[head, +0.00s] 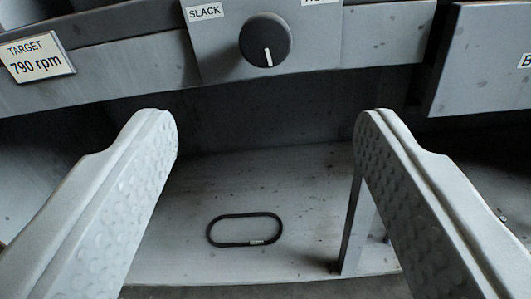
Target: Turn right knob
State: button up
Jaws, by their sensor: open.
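A round black knob (265,40) sits on a grey panel (215,60) at the top middle of the head view. Its white pointer line points down, very slightly right. A label reading SLACK (204,12) is at the knob's upper left, and another label (318,1) at its upper right is cut off by the frame edge. My gripper (262,135) is open and empty. Its two pale, dimpled fingers are wide apart, and the knob shows above and between the fingertips in the picture, not between the pads. Only this knob is in view.
A plate reading TARGET 790 rpm (37,58) is at the upper left. A grey box (485,60) with a cut-off label is at the upper right. Below, a black oval loop (244,230) lies on a pale shelf (190,260), with a grey post (357,225) near the right finger.

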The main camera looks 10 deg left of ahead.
jog(key=shift+s, duration=1.65)
jog(key=s+r, duration=1.4)
jog(key=r, duration=0.5)
jog(key=s+r, duration=0.4)
jog(key=s, duration=0.6)
jog(key=s+r+n, duration=0.1)
jog(key=s+r, duration=0.4)
jog(key=s, duration=0.5)
jog(key=shift+g, duration=0.3)
jog(key=shift+w+r, duration=0.1)
